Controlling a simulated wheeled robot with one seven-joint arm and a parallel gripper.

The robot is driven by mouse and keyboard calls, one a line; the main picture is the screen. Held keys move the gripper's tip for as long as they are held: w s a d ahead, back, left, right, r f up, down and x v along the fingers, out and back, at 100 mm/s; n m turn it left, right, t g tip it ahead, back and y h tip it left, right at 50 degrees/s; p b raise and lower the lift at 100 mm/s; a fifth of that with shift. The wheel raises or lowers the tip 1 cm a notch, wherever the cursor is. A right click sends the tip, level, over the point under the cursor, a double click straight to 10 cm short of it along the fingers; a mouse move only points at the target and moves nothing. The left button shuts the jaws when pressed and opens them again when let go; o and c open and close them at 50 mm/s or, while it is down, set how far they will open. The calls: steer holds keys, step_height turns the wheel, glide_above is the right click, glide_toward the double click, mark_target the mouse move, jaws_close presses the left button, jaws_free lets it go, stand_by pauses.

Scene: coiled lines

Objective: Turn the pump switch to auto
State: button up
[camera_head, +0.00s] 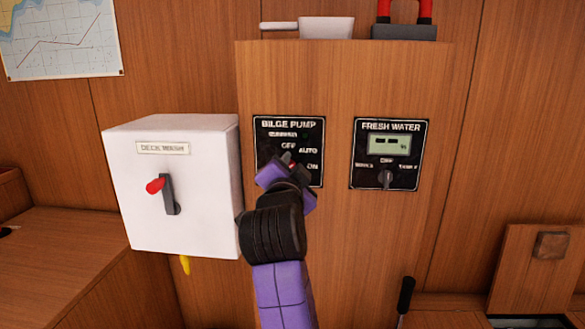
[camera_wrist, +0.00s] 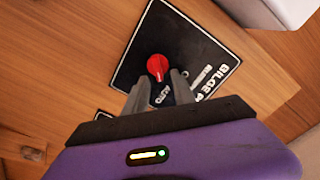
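The black bilge pump panel (camera_head: 262,140) is on the wooden cabinet front, with the labels OFF, AUTO and ON in the head view. Its red switch knob (camera_wrist: 157,67) shows clearly in the wrist view on the panel (camera_wrist: 190,45). My gripper (camera_head: 290,158) is in front of the panel and hides most of the knob in the head view. In the wrist view my gripper (camera_wrist: 161,80) has its two grey fingers apart, with the knob at the fingertips and the AUTO label showing between them. I cannot tell whether the fingers touch the knob. Its pointing direction is unclear.
A white deck wash box (camera_head: 210,235) with a red-tipped lever (camera_head: 168,195) juts out to the left. A fresh water panel (camera_head: 413,150) with a display and a small knob is to the right. A black-handled lever (camera_head: 405,295) stands at the lower right.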

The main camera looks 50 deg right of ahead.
steer(key=v, duration=0.7)
steer(key=shift+s+a, duration=0.3)
steer(key=shift+r, duration=0.1)
stand_by(0.3)
